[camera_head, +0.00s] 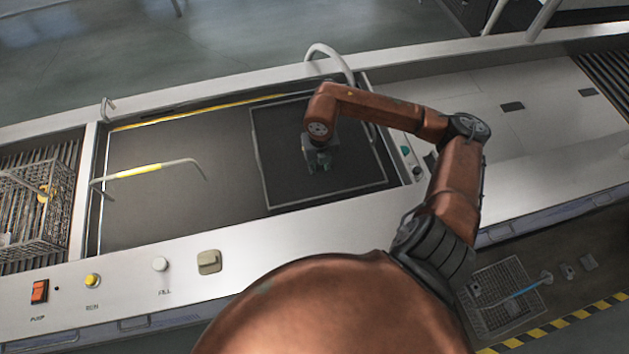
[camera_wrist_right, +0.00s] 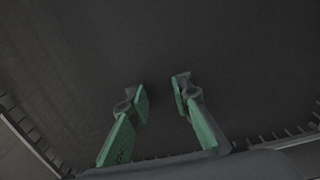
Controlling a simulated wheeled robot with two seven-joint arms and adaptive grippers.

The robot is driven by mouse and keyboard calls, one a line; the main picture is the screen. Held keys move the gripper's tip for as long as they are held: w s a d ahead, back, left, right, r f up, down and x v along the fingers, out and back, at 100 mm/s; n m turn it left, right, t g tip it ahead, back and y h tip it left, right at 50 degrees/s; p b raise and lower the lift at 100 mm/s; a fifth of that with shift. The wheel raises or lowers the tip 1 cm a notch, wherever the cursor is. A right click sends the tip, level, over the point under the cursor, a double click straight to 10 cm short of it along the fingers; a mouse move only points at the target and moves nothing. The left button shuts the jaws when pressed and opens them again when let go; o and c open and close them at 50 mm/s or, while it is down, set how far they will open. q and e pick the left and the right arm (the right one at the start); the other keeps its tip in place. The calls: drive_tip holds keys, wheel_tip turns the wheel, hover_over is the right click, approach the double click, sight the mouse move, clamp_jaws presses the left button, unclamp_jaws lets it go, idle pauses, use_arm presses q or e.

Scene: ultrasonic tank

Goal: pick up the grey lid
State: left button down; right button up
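A dark grey flat surface (camera_head: 220,200) fills the wide recess in the white bench. A bent bar with a yellow grip (camera_head: 140,170) stands over its left part. I cannot tell whether this surface is the grey lid or the tank's inside. A thin light outline marks a square area (camera_head: 345,195) on its right part. My right gripper (camera_head: 319,165) is over that square, pointing down. In the wrist view, the right gripper (camera_wrist_right: 160,97) has its green-padded fingers apart, with only dark surface between them. I cannot tell its height above the surface. My left gripper is not in view.
A wire basket (camera_head: 25,205) stands at the left. A white curved pipe (camera_head: 330,58) rises behind my right gripper. The white worktop (camera_head: 545,125) at right is mostly clear.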

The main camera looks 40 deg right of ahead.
sight(320, 181)
drive_tip(key=shift+s+f, duration=0.25)
drive_tip(key=shift+f, duration=0.45)
wheel_tip(320, 181, down, 5)
drive_tip(key=shift+w+d+r+b, duration=0.1)
drive_tip(key=shift+b, duration=0.65)
clamp_jaws()
